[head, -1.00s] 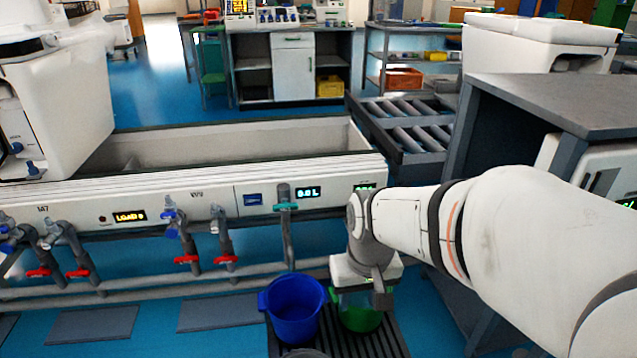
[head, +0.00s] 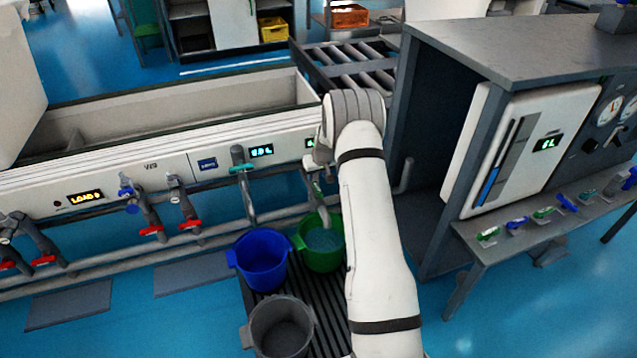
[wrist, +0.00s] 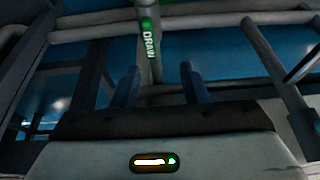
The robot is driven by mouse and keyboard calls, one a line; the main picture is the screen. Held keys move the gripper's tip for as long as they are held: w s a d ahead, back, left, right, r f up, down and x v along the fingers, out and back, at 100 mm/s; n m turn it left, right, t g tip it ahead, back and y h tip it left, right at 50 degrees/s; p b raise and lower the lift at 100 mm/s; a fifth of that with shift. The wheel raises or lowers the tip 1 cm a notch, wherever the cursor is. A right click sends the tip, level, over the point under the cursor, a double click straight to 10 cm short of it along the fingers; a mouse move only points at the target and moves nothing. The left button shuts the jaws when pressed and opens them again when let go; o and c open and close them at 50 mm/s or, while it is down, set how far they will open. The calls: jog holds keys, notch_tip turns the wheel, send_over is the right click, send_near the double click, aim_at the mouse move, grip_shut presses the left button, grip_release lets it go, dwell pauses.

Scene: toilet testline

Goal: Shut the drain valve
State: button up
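A green valve part with a DRAIN label (wrist: 148,38) sits on a vertical pipe in the wrist view, ahead of my fingers. My gripper (wrist: 160,72) is open, its two dark fingers apart, with nothing seen between the tips except the pipe behind them. In the head view my gripper is mostly hidden by my arm, near the front of the trough. A green bucket (head: 306,262) with water in it stands below. I cannot tell the valve handle's position.
A blue bucket (head: 262,284) and a grey bucket (head: 247,338) stand beside the green one on a dark grate. A teal-handled valve (head: 240,168) is on the trough front (head: 120,165) to the left. A grey bench (head: 500,45) stands close on the right.

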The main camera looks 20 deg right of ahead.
aim_at(318, 188)
jog(key=f, duration=0.1)
jog(key=w+d+f, duration=0.1)
jog(key=f, duration=0.1)
jog(key=shift+w+d+f, duration=0.3)
jog(key=shift+d+f, duration=0.05)
jog(key=b+x, duration=0.2)
jog(key=x, duration=0.5)
jog(key=shift+w+f, duration=0.15)
jog(key=shift+c, duration=0.4)
grip_shut()
